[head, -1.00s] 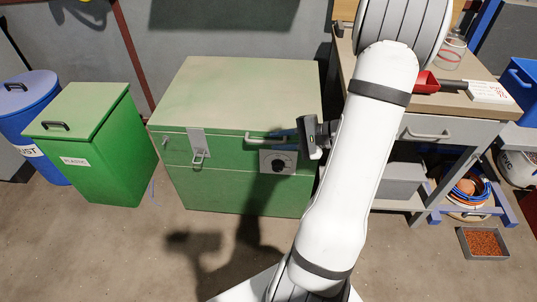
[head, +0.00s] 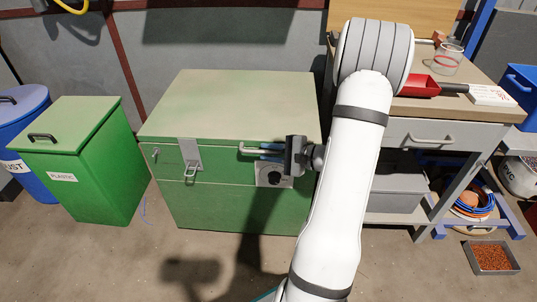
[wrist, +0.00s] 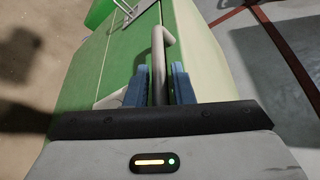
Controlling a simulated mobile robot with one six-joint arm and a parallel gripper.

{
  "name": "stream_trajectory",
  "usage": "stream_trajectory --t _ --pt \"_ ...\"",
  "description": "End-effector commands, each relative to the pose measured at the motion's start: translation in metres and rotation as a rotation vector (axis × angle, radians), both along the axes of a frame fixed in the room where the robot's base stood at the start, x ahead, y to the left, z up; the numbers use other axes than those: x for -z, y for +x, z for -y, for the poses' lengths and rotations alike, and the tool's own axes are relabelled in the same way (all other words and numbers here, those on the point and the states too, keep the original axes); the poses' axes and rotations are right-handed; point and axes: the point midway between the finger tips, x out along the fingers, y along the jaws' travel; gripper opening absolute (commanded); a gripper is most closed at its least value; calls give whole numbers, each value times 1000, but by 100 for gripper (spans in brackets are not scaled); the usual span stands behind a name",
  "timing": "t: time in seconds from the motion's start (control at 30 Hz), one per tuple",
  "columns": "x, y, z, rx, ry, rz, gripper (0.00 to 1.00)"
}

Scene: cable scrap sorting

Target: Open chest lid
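The green chest (head: 215,205) stands in the middle of the head view. Its pale green lid (head: 235,100) lies flat and closed. A pale bar handle (head: 247,152) runs along the lid's front edge. My gripper (head: 270,152) is at this handle, reaching in from the right. In the wrist view, the handle (wrist: 158,50) runs between my gripper's two blue fingers (wrist: 159,85), which sit close against both sides of it. A metal hasp (head: 190,155) hangs on the chest front to the left.
A green bin labelled PLASTIC (head: 80,165) and a blue bin (head: 22,120) stand left of the chest. A workbench (head: 440,112) with a red scoop (head: 418,86) stands close on the right. A tray of brown granules (head: 491,257) lies on the floor.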

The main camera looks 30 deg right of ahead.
Motion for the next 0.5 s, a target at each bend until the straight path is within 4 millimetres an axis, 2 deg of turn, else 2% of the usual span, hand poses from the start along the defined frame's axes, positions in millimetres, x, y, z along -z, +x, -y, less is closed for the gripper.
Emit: stream_trajectory --t 0.2,0.43,0.5 --pt "0 0 0 0 0 0 21" --pt "0 0 0 0 0 0 2" --pt "0 0 0 0 0 0 0"
